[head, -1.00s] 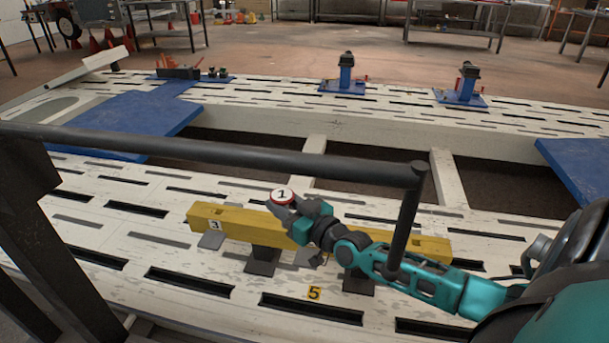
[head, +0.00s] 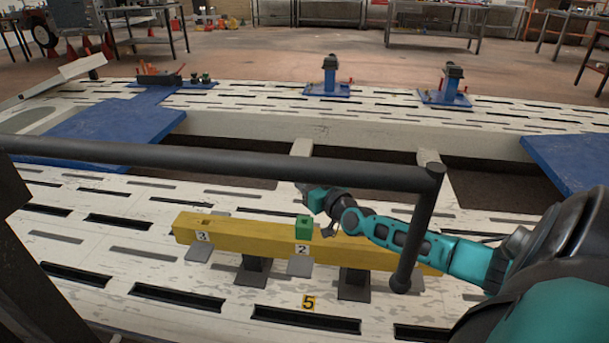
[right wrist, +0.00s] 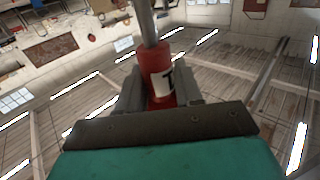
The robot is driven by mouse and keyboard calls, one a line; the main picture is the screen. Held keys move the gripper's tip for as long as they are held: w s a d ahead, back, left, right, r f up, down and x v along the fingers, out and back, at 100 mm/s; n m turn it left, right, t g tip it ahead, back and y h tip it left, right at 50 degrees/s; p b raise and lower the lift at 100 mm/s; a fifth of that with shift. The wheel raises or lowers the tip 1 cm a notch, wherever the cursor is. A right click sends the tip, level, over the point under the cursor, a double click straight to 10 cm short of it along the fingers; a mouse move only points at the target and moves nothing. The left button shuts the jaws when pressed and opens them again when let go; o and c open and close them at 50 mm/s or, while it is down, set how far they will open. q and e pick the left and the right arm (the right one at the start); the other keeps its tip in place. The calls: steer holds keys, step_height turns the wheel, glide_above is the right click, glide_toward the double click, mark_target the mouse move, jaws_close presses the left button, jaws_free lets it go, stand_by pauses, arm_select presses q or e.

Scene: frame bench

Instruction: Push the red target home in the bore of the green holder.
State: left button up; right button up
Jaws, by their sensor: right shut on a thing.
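The green holder (head: 303,228) is a small block standing upright on the yellow beam (head: 240,232), above the plate marked 2. Its bore cannot be made out. My right gripper (head: 306,191) is just behind and above the holder, apart from it as seen in the head view. In the right wrist view my right gripper (right wrist: 160,98) is shut on the red target (right wrist: 161,78), a red cylinder with a white label and a grey rod at its far end. The target is hidden in the head view. My left gripper is not in view.
A dark rail (head: 230,156) crosses in front of the slotted white bench (head: 110,190). Number plates 3 (head: 202,237) and 5 (head: 308,302) are at the beam and on the bench. Blue plates (head: 115,122) and blue fixtures (head: 328,85) stand farther back.

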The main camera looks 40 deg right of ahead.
step_height(320, 180, down, 5)
steer(key=b, duration=0.4)
steer(key=shift+f+b, duration=0.4)
steer(key=shift+p, duration=0.55)
stand_by(1.2)
steer(key=shift+f+b, duration=2.2)
steer(key=shift+f, duration=0.3)
steer(key=o, duration=1.2)
steer(key=shift+c, duration=0.2)
